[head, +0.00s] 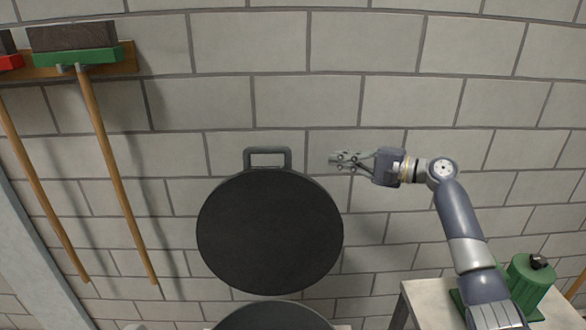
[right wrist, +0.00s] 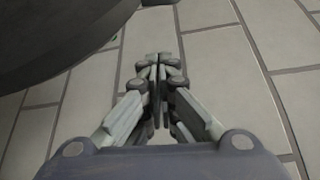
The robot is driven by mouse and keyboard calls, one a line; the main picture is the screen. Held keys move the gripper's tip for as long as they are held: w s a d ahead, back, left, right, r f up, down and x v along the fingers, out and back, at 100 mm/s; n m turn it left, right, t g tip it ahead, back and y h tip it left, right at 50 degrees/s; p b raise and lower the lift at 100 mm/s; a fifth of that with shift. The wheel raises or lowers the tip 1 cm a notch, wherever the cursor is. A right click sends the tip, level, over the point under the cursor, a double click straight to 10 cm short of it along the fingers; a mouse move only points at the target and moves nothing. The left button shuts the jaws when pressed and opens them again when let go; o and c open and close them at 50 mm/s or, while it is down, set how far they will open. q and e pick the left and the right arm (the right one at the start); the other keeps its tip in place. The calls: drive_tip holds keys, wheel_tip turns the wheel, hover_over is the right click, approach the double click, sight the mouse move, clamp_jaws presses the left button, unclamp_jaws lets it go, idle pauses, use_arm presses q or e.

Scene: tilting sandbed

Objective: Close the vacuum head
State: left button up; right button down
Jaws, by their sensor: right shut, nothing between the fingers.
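The vacuum head shows as a dark round lid (head: 270,232) with a loop handle (head: 267,158) on its top edge. The lid stands raised, its flat round face towards me. Below it is the top of a dark round lower part (head: 272,317), cut off by the bottom edge. My right gripper (head: 335,159) is shut and empty, to the right of the handle and apart from it. In the right wrist view my right gripper's fingers (right wrist: 158,62) are together, and a dark curved body (right wrist: 60,35), likely the lid, fills the upper left. My left gripper is not in view.
A block wall (head: 365,45) stands behind. Two brooms hang at the left, one with a green head (head: 78,56). A table (head: 415,295) at the lower right holds a green canister (head: 530,282).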

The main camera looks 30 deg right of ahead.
use_arm(q)
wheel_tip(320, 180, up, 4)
drive_tip(key=p, duration=0.4)
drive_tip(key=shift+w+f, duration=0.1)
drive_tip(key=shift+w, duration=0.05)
use_arm(e)
drive_tip(key=w+a, duration=0.3)
drive_tip(key=a, duration=0.2)
drive_tip(key=w+a, duration=0.2)
drive_tip(key=a, duration=0.1)
drive_tip(key=shift+w+a+f, duration=0.1)
drive_tip(key=shift+w+f, duration=0.25)
drive_tip(key=shift+f, duration=0.05)
